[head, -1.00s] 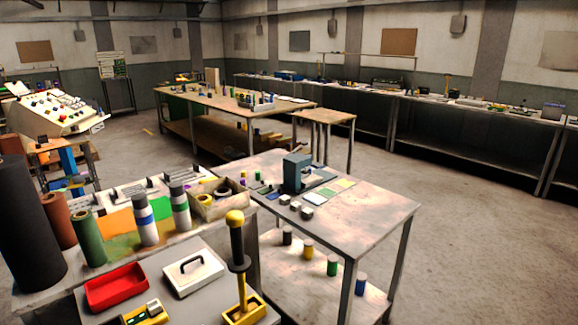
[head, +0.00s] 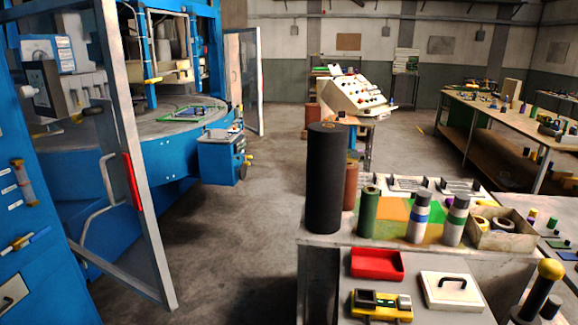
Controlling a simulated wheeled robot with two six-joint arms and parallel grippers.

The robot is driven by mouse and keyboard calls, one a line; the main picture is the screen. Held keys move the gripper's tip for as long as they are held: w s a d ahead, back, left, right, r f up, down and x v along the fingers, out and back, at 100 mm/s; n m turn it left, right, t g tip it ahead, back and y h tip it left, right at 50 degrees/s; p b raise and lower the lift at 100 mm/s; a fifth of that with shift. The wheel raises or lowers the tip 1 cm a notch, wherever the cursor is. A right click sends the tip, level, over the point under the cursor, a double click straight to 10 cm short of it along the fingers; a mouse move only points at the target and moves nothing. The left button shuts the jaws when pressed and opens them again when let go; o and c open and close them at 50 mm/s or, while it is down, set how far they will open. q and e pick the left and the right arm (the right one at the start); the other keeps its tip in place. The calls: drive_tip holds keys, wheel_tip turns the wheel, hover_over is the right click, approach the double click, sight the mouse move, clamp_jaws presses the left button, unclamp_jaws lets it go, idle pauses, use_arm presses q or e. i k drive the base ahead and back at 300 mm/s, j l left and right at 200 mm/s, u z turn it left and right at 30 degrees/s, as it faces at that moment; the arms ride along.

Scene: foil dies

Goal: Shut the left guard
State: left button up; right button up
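A blue machine (head: 150,160) with a round grey table fills the left of the head view. A grey-framed clear guard (head: 152,240) stands swung open at its near left side. The guard carries a red grip (head: 131,182) and a bent grey handle (head: 98,190). A second framed guard panel (head: 247,80) stands open at the far side of the machine. Neither of my grippers is in view.
A bench (head: 316,240) at the right holds a black roll (head: 325,180), several smaller rolls, a red tray (head: 377,264) and a white lidded box (head: 450,290). A control desk (head: 352,98) stands behind. Bare floor (head: 225,240) lies between machine and bench.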

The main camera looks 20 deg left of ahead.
sight(121, 164)
drive_tip(key=u, duration=0.45)
drive_tip(key=j+u, duration=0.1)
drive_tip(key=u, duration=0.8)
drive_tip(key=j+u, duration=0.1)
drive_tip(key=u, duration=0.3)
drive_tip(key=i+j+z, duration=0.1)
drive_tip(key=z, duration=0.25)
drive_tip(key=i+j+z, duration=0.1)
drive_tip(key=z, duration=0.3)
drive_tip(key=i+j+z, duration=0.15)
drive_tip(key=j, duration=0.25)
drive_tip(key=i+j+z, duration=0.15)
drive_tip(key=j, duration=0.25)
drive_tip(key=i+j+z, duration=0.15)
drive_tip(key=j, duration=0.25)
drive_tip(key=i+j+z, duration=0.15)
drive_tip(key=j, duration=0.3)
drive_tip(key=i+j+z, duration=0.1)
drive_tip(key=j, duration=0.3)
drive_tip(key=i+j, duration=0.1)
drive_tip(key=j, duration=0.65)
drive_tip(key=i+j, duration=0.15)
drive_tip(key=j, duration=0.2)
